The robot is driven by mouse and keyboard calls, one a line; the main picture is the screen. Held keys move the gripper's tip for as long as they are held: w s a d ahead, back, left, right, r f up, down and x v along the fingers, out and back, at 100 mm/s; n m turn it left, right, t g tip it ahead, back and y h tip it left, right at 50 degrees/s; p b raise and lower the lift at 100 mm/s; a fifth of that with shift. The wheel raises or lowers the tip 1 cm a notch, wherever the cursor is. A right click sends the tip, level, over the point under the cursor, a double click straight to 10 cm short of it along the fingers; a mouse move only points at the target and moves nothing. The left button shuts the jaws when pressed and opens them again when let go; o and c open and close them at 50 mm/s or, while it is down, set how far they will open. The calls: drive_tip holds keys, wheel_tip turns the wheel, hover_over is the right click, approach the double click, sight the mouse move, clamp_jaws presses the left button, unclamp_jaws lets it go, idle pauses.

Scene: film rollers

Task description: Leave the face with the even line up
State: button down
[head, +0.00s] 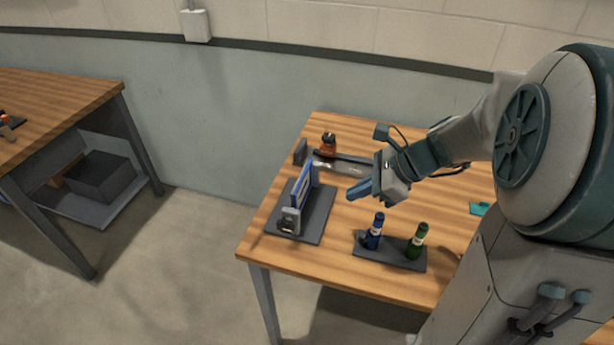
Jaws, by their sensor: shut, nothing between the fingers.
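A blue and white upright panel (309,184) stands on a dark base plate (317,226) at the left of the wooden table. A light grey block (290,221) with a dark part is at the near end of that base. Any line on a face of these pieces is too small to make out. My gripper (354,192) has blue fingers that point left and down, above the table to the right of the panel. It is shut and empty, apart from the panel. A dark bar with a pale, shiny part (345,168) lies behind it, partly hidden by my gripper.
A dark tray (400,254) at the front holds a blue bottle (374,232) and a green bottle (416,243). An orange and black item (328,145) stands at the back. A teal piece (480,208) lies at the right. Another table (60,100) stands far left.

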drive_tip(key=w+m, duration=0.1)
approach(296, 203)
wheel_tip(296, 203, down, 4)
drive_tip(key=a, duration=0.2)
drive_tip(key=w+a, duration=0.1)
drive_tip(key=shift+a+f+m, duration=0.25)
drive_tip(key=shift+a+m, duration=0.05)
drive_tip(key=shift+a, duration=0.05)
drive_tip(key=shift+r+p, duration=0.15)
drive_tip(key=shift+p, duration=0.15)
